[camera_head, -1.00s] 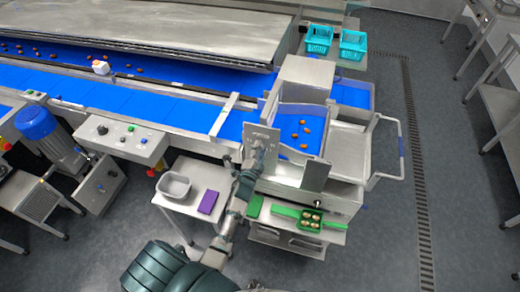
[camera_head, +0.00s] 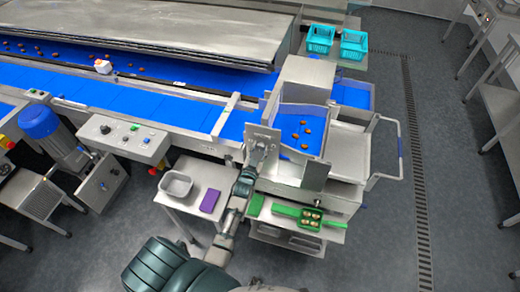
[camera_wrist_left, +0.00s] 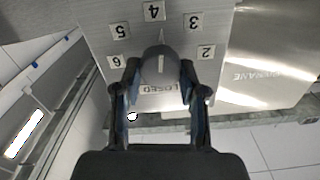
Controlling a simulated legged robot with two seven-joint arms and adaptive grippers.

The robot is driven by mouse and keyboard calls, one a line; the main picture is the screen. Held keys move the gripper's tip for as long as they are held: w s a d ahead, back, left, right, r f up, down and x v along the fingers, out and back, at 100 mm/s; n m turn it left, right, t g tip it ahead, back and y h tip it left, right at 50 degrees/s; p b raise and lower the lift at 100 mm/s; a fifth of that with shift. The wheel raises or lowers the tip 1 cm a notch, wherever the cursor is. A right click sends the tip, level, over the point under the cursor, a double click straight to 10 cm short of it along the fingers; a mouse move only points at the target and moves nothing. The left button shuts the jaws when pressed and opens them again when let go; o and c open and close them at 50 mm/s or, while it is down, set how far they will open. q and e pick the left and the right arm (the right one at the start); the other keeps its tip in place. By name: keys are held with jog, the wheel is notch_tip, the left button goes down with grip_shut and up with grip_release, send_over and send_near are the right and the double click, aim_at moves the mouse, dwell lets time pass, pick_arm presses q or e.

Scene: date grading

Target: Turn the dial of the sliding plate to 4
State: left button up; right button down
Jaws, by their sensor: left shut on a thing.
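The sliding plate (camera_head: 262,132) is an upright grey metal panel at the feed end of the blue belt. In the left wrist view its face (camera_wrist_left: 93,28) carries labels 2 to 6 in an arc and CLOSED below. The round grey dial (camera_wrist_left: 159,68) sits amid them. Its white line points up, towards the 4 label (camera_wrist_left: 153,12), slightly to the 3 side. My left gripper (camera_head: 259,148) is shut on the dial, with one finger on each side in the wrist view (camera_wrist_left: 159,88). My right gripper is not in view.
Brown dates (camera_head: 302,134) lie in the blue chute beside the plate. A second upright metal panel (camera_head: 314,177) stands to its right. A small table with a grey tub (camera_head: 176,185) and purple pad (camera_head: 210,200) is left of my arm; a green tray (camera_head: 310,219) is right.

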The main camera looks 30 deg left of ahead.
pick_arm(q)
jog(key=shift+s+f+n, duration=0.15)
jog(key=shift+f+n, duration=0.4)
jog(key=shift+n, duration=0.35)
jog(key=o, duration=1.1)
jog(key=shift+o, duration=0.2)
jog(key=shift+r, duration=0.15)
jog(key=v, duration=1.1)
jog(key=shift+s, duration=0.35)
